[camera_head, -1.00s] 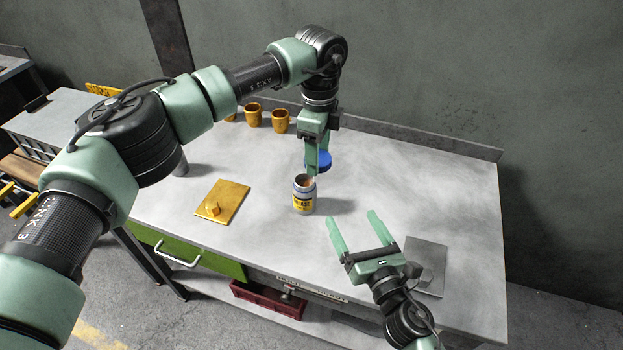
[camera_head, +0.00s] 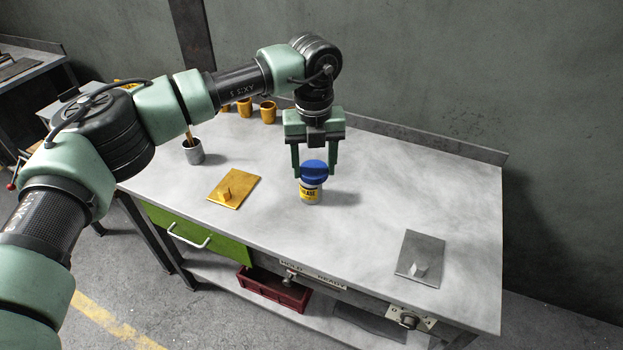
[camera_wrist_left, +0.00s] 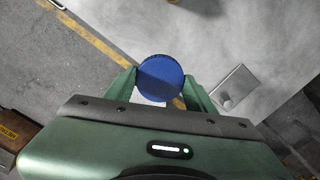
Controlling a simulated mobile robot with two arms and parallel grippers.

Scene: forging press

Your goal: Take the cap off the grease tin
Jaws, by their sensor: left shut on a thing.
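In the left wrist view the cap (camera_wrist_left: 160,78) is a round blue disc between the fingertips, and the tin does not show there. My right gripper is out of view.
A grey cup (camera_head: 193,152) and several orange mugs (camera_head: 245,107) stand farther back. The table (camera_head: 400,190) is clear around the tin.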

